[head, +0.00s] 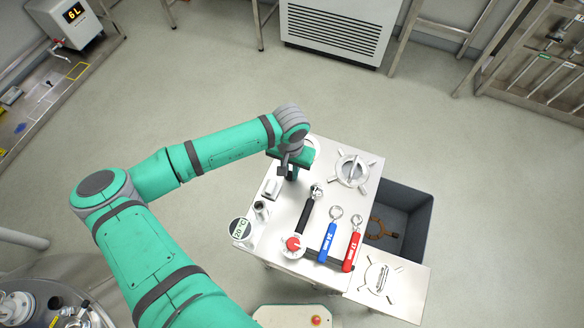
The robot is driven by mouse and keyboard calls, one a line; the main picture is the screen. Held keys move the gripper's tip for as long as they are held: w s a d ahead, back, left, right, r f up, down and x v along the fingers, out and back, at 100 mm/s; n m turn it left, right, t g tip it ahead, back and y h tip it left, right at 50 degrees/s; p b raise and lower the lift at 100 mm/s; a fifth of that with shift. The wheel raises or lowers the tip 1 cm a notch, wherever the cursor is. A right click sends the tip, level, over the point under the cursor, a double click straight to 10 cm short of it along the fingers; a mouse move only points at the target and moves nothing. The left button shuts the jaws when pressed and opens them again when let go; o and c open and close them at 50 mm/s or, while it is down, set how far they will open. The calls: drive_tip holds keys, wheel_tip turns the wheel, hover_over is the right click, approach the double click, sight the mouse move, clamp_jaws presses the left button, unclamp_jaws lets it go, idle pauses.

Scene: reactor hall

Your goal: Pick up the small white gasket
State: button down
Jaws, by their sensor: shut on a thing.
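My gripper (288,172) points down over the back left part of a steel worktop (325,190). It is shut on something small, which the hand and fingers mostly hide. I cannot make out the small white gasket for certain. A pale round thing (313,143) shows partly from behind my gripper, at the worktop's back edge. Its lower part is hidden, and I cannot tell what it is.
A grey bin (424,215) stands right.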

wheel_tip(320, 180, up, 3)
drive_tip(key=s+d+r, duration=0.9)
drive_tip(key=s, duration=0.1)
drive_tip(key=shift+d+r, duration=0.4)
idle(0.8)
